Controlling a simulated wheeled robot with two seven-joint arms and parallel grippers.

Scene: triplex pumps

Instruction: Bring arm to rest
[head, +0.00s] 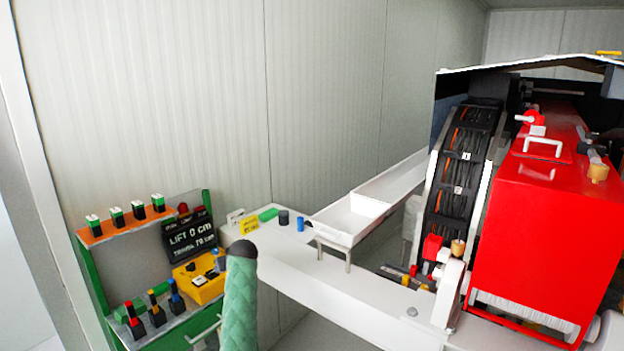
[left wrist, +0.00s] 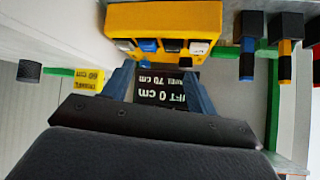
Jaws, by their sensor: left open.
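My left gripper (left wrist: 158,76) shows in the left wrist view as two blue fingers spread apart, with nothing between them. The view is upside down. Beyond the fingers, the black sign (left wrist: 165,90) reading "LIFT 0 cm" shows through the gap, and a yellow control box (left wrist: 160,17) with several buttons lies past the tips. I cannot tell whether the fingers touch either one. In the head view I cannot make out the gripper's fingers. My right gripper is in neither view.
In the head view, a green stand (head: 95,275) holds the yellow box (head: 202,285), sign (head: 188,237) and several levers at lower left. A green quilted shape (head: 240,305) with a dark top rises nearby. A white bench (head: 330,290) leads to a red pump housing (head: 545,220).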

